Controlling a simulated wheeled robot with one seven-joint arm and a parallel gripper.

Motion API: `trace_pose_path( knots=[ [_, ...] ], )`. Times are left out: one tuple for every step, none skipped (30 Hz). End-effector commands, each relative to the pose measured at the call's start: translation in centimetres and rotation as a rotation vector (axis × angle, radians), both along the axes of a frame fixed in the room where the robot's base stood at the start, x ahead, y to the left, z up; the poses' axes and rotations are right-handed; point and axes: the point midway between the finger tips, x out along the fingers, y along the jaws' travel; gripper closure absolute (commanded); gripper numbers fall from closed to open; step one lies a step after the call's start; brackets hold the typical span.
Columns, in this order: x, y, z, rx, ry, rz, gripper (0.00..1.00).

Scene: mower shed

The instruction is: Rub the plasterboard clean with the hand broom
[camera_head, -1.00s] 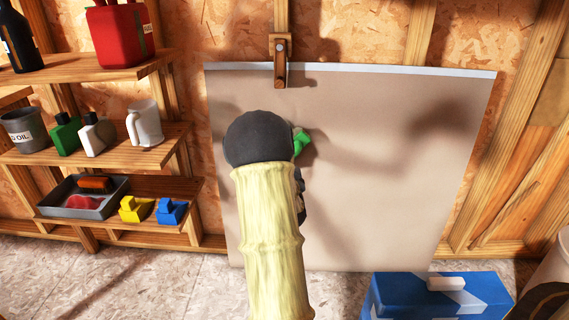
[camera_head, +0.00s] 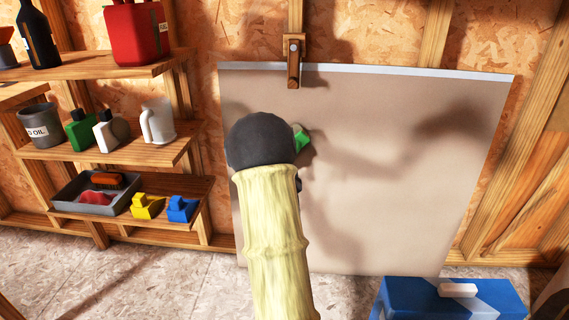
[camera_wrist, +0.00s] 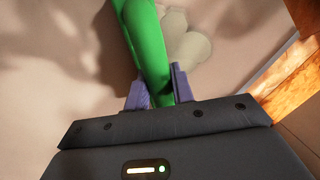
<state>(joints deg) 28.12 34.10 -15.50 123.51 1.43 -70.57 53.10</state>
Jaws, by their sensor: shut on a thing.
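The plasterboard (camera_head: 400,190) is a large beige sheet with a pale top edge, standing upright against the wall; it also fills much of the wrist view (camera_wrist: 50,60). My gripper (camera_wrist: 160,90) is shut on a green handle, which I take for the hand broom (camera_wrist: 150,45). A small green part of it (camera_head: 302,138) shows beside my arm in the head view, in front of the board. Its bristles are not clearly seen, so I cannot tell whether they touch the board. A pale rounded patch (camera_wrist: 188,45) shows beside the handle. My arm hides the gripper in the head view.
Wooden shelves (camera_head: 120,150) at the left hold bottles, a red can (camera_head: 135,35), a white jug (camera_head: 158,122) and a grey tray (camera_head: 70,200). A blue box (camera_head: 410,298) stands on the floor at lower right. A wooden latch (camera_head: 293,62) overlaps the board's top edge.

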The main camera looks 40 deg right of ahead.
Motion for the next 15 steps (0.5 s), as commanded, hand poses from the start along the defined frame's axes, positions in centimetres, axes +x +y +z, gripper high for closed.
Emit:
trace_pose_path(
  knots=[
    [0.4,0.4,0.0,-0.001,-0.002,0.005,0.94],
    [0.6,0.5,0.0,0.000,-0.003,0.005,0.94],
    [0.8,0.7,0.0,0.000,-0.003,0.004,0.94],
    [0.9,0.9,0.0,0.000,-0.003,0.004,0.94],
    [1.1,1.0,0.0,-0.001,-0.002,0.004,0.94],
    [1.3,1.2,0.0,0.000,-0.002,0.004,0.94],
    [1.5,1.4,0.0,0.000,-0.002,0.004,0.94],
    [1.6,1.5,0.0,-0.001,-0.002,0.004,0.94],
    [1.7,1.6,0.1,0.000,-0.003,0.002,0.94],
    [1.8,1.7,0.1,-0.001,-0.002,0.002,0.94],
    [1.8,1.8,0.1,-0.001,-0.002,0.002,0.94],
    [1.9,1.8,0.1,0.000,-0.002,0.001,0.94],
    [1.9,1.8,0.1,-0.001,-0.002,0.001,0.94],
    [1.9,1.8,0.1,-0.001,-0.002,0.001,0.94],
    [1.9,1.8,0.1,-0.001,-0.002,0.001,0.94]
  ],
)
